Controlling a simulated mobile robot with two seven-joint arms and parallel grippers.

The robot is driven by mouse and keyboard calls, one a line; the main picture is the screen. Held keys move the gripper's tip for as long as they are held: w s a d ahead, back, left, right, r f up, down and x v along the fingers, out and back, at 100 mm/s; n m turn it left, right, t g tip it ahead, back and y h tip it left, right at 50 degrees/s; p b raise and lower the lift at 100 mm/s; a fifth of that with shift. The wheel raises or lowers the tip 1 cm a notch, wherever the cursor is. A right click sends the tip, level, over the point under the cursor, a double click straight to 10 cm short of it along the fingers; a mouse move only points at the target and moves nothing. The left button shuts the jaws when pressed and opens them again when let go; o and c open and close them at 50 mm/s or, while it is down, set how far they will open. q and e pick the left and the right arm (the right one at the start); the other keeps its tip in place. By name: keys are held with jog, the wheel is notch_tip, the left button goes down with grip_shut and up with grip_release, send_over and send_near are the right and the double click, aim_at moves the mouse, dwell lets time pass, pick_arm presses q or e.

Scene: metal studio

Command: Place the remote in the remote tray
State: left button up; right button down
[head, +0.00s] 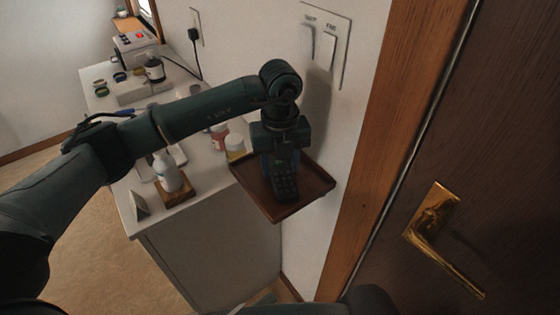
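The dark remote (286,187), with rows of small buttons, is just below my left gripper (281,160) in the head view. The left gripper points down, and its fingers appear closed around the remote's upper part, which they partly hide. The remote tray (318,189) is a shallow brown tray with a raised rim, beside the wall. The remote is over the middle of the tray; I cannot tell whether its lower end touches the tray floor. My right gripper is not in view.
A white cabinet (215,238) left of the tray carries a white bottle (168,172) on a wooden block, small jars (235,148) and a dark bottle (154,69). Wall switches (325,45) are above the tray. A brown door with a brass handle (440,235) is at right.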

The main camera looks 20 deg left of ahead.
aim_at(280, 168)
pick_arm(q)
jog(key=o, duration=0.4)
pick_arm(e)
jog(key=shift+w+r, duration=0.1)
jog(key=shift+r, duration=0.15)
pick_arm(q)
jog(key=shift+r, duration=0.5)
notch_tip(280, 168, up, 11)
jog(key=shift+r+b, duration=0.2)
jog(key=shift+b, duration=0.45)
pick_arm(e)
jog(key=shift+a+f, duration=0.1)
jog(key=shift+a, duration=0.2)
